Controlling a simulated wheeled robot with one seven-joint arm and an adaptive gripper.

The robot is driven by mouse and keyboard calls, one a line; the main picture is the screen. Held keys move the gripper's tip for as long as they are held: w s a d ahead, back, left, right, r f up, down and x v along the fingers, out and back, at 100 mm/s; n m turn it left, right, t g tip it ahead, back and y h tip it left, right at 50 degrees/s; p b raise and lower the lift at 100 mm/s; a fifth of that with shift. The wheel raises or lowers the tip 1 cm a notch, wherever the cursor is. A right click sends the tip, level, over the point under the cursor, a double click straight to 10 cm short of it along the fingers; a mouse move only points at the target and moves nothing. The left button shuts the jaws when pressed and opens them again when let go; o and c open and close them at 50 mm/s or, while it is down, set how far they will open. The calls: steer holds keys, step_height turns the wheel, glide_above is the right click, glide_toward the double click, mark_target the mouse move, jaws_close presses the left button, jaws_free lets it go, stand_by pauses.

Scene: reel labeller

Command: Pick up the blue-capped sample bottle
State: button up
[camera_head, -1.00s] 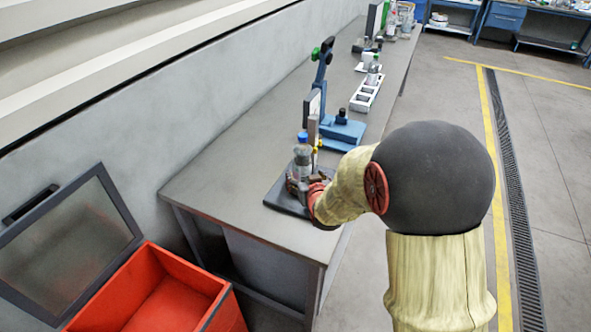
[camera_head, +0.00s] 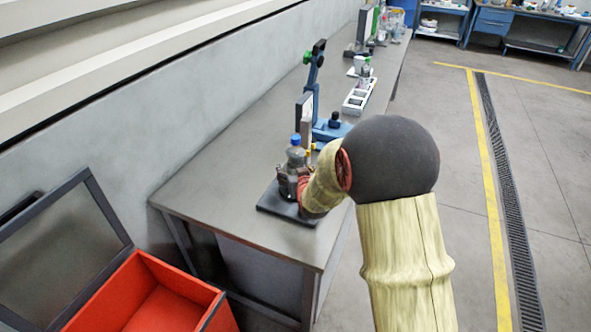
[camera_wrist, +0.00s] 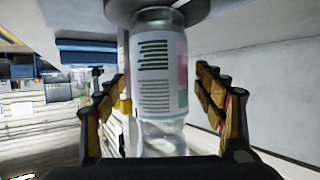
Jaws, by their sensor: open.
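The blue-capped sample bottle (camera_head: 294,157) stands upright on a dark flat base (camera_head: 284,207) at the near end of the grey bench. In the wrist view the bottle (camera_wrist: 160,85) is clear, with a white printed label, and stands between my gripper's fingers. My gripper (camera_wrist: 160,72) is open, one finger on each side of the bottle, with narrow gaps visible at both sides. The blue cap is not in the wrist view. In the head view my wrist partly hides the fingers and the bottle's lower right side.
A blue stand (camera_head: 328,130) with a tall post is just behind the bottle, with small yellow-topped items between. A white tray (camera_head: 354,105) lies farther along the bench. An open red bin (camera_head: 185,283) stands at the front left. The wall runs along the left; clear floor lies right.

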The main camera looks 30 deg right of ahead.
steer(key=shift+c, duration=0.9)
steer(key=c, duration=1.5)
steer(key=shift+r, duration=0.1)
steer(key=shift+c, duration=0.5)
